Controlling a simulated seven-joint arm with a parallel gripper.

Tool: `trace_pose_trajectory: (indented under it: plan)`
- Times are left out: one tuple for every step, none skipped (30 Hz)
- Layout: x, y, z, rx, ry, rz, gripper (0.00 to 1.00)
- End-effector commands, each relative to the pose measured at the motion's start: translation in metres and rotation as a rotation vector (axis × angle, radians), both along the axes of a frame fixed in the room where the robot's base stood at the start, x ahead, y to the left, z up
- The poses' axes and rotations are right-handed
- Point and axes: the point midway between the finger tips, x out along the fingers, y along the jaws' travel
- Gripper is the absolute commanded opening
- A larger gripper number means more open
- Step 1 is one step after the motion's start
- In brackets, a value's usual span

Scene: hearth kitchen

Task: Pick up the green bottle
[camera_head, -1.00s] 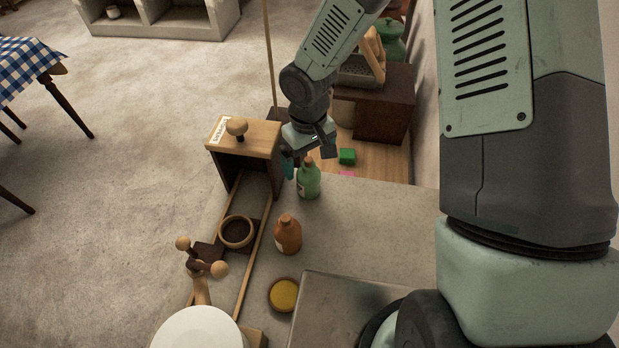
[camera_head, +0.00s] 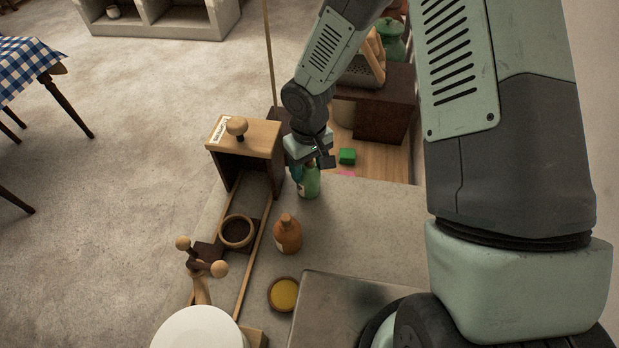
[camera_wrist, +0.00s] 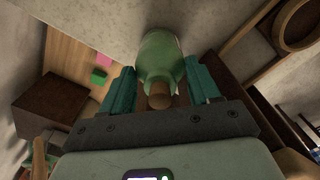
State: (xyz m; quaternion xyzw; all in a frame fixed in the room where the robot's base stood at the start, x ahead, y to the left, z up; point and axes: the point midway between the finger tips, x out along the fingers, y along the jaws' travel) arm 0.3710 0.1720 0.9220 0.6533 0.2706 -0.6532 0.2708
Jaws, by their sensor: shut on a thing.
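The green bottle (camera_head: 309,184) stands upright on the grey counter in the head view, with a cork on top. My gripper (camera_head: 309,170) is at its upper part and hides the neck there. In the wrist view the green bottle (camera_wrist: 160,58) lies between the two teal fingers of my gripper (camera_wrist: 160,88), its cork towards the camera. The fingers are shut on it from both sides. The bottle's base appears to rest on the counter.
An orange bottle (camera_head: 287,234) stands nearer on the counter. A wooden box with a knob (camera_head: 244,140) is close left of the green bottle. A green block (camera_head: 347,156) lies behind on a wooden surface. The counter (camera_head: 365,225) right of the bottles is clear.

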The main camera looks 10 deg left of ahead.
Motion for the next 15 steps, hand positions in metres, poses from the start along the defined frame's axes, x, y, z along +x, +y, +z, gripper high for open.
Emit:
trace_pose_trajectory:
  plan:
    - [0.0,0.0,0.0,0.0,0.0,0.0,0.42]
    - [0.0,0.0,0.0,0.0,0.0,0.0,0.37]
    - [0.0,0.0,0.0,0.0,0.0,0.0,0.32]
    - [0.0,0.0,0.0,0.001,-0.001,0.0,0.31]
    - [0.0,0.0,0.0,0.001,-0.001,0.0,0.31]
    - [0.0,0.0,0.001,0.001,-0.001,0.0,0.3]
    - [0.0,0.0,0.002,0.001,-0.001,0.0,0.29]
    - [0.0,0.0,0.003,0.001,-0.001,0.0,0.23]
    - [0.0,0.0,0.006,0.001,-0.001,0.0,0.15]
    - [0.0,0.0,0.007,0.001,-0.001,0.0,0.12]
    - [0.0,0.0,0.009,0.001,-0.001,0.0,0.04]
    - [0.0,0.0,0.012,0.001,-0.001,-0.001,0.0]
    - [0.0,0.0,0.013,0.0,0.0,-0.001,0.0]
    - [0.0,0.0,0.015,0.0,0.0,-0.001,0.0]
    - [0.0,0.0,0.017,0.001,-0.001,-0.002,0.0]
